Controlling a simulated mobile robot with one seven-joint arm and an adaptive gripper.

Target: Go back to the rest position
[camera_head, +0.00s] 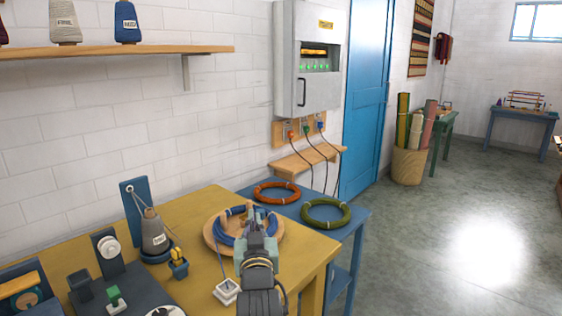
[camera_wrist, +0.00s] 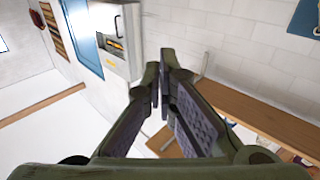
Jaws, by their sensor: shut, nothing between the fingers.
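My gripper (camera_head: 252,212) is in the lower middle of the head view, in front of a blue wool skein (camera_head: 222,236) on a round wooden board (camera_head: 212,242). The skein is partly hidden behind it. In the wrist view, my gripper (camera_wrist: 161,76) has its fingertips together with nothing between them. A red-brown skein (camera_head: 277,192) and a green skein (camera_head: 326,212) lie on a blue table (camera_head: 301,208) beyond, apart from my gripper.
The yellow table (camera_head: 195,205) carries a grey cone (camera_head: 153,237) on a blue stand and several small devices at the left. A wall shelf (camera_head: 110,52) holds cones. A grey electrical box (camera_head: 308,55) hangs beside a blue door (camera_head: 366,95). The floor at right is clear.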

